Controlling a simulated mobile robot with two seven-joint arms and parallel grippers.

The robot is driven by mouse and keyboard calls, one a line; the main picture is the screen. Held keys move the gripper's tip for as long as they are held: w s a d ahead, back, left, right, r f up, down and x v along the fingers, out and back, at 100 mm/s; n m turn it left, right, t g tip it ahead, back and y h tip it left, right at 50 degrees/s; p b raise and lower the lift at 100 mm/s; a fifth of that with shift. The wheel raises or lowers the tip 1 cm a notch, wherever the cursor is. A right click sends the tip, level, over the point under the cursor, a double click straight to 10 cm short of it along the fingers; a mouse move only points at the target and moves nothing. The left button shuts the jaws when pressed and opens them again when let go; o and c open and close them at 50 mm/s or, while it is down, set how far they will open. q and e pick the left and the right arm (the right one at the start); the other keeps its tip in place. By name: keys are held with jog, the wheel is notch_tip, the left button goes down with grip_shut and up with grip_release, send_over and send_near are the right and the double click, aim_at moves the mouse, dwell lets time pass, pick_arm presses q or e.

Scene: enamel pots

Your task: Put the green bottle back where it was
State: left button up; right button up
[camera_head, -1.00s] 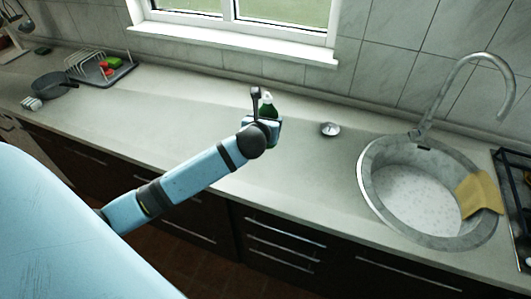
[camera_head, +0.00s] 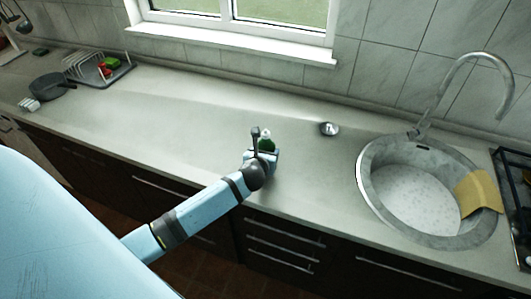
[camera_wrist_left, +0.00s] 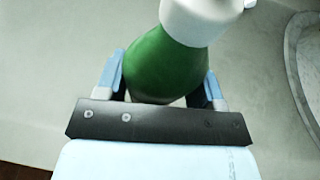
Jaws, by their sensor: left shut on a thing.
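The green bottle (camera_head: 266,144) has a white cap and stands upright in my left gripper (camera_head: 262,157), over the front part of the counter. In the left wrist view the green bottle (camera_wrist_left: 165,65) sits between the two fingers of my left gripper (camera_wrist_left: 168,82), which are shut on its body. The white cap tilts toward the top of that view. The bottle's base is mostly hidden by the gripper, so I cannot tell whether it touches the counter. My right gripper is not in view.
A round sink (camera_head: 372,205) with a tall faucet (camera_head: 478,57) and a yellow cloth (camera_head: 478,192) is on the right. A small metal object (camera_head: 329,129) lies left of the sink. A dish rack (camera_head: 88,66) and a dark pan (camera_head: 52,86) are far left. The counter (camera_head: 185,115) between is clear.

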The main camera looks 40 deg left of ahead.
pick_arm(q)
jog(key=shift+f, duration=0.1)
jog(key=o, duration=1.1)
